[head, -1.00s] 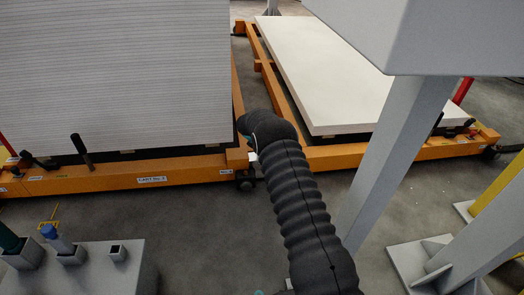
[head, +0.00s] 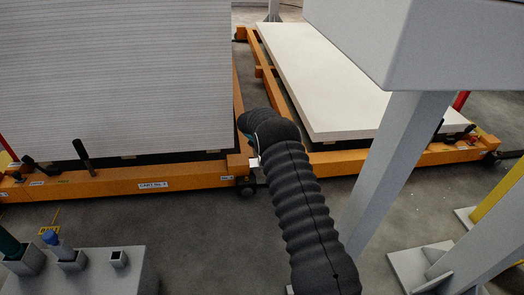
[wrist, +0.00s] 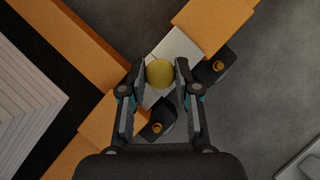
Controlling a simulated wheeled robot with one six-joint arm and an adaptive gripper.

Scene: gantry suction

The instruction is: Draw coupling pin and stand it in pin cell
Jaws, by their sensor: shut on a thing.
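The coupling pin (wrist: 160,73) shows in the wrist view as a round yellow head seen from above. My gripper (wrist: 160,70) is shut on it, one finger on each side. The pin is over a light metal plate (wrist: 180,48) at the joint between orange cart frames; its shank is hidden, so I cannot tell how far it is out. In the head view my arm covers the gripper and pin. A grey block (head: 136,278) at the lower left carries square cells; the right one (head: 118,258) looks empty.
The other cells hold a blue-topped item (head: 51,240) and a green one (head: 10,246). An orange cart (head: 110,186) bears a tall white sheet stack (head: 120,80). A grey post (head: 395,160) stands right of my arm. Bare floor lies between cart and block.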

